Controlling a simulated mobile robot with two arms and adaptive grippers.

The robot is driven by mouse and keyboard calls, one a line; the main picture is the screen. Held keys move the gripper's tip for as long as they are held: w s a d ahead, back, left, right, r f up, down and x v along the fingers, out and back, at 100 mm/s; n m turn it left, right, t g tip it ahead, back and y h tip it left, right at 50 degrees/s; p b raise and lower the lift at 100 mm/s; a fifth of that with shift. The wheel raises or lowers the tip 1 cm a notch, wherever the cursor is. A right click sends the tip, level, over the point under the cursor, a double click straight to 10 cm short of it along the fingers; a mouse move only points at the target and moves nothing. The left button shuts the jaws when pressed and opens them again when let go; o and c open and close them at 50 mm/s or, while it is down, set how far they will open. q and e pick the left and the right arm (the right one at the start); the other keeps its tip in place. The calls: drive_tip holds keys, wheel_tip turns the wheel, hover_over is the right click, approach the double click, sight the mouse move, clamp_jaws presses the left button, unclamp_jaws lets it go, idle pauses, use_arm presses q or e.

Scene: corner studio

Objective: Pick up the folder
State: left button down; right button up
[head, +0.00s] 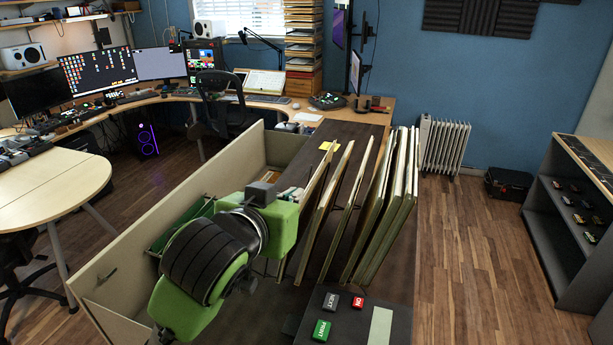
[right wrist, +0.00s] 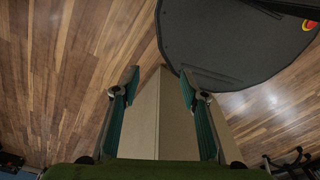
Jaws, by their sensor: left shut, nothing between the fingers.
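Several tall, thin folders (head: 385,205) stand upright, leaning a little, in a row on a dark table. Which of them is the task's folder I cannot tell. My left gripper (head: 261,194) shows as a small dark block at the end of my green arm, just left of the row; it is shut and empty, apart from the folders as far as I can see. The arm hides part of the table and the tray behind it. My right gripper (right wrist: 160,88) is open in the right wrist view, with a beige panel edge (right wrist: 158,125) below and between its fingers.
Black, red and green blocks labelled NEXT, ON and PRINT (head: 322,330) lie at the table's front. A dark shelf (head: 565,225) stands at right. Wooden floor (head: 470,250) between is clear.

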sight(306, 188)
use_arm(q)
drive_tip(key=w+p, duration=0.1)
drive_tip(key=w, duration=0.1)
drive_tip(key=w+d+p, duration=0.1)
drive_tip(key=w, duration=0.1)
drive_tip(key=w+d+p, duration=0.1)
drive_tip(key=w, duration=0.2)
drive_tip(key=shift+d+r, duration=0.15)
drive_tip(key=shift+r, duration=0.1)
drive_tip(key=shift+w+f+p, duration=0.2)
drive_tip(key=shift+f+p, duration=0.3)
drive_tip(key=shift+p, duration=0.1)
drive_tip(key=shift+s+f, duration=0.2)
drive_tip(key=shift+f, duration=0.35)
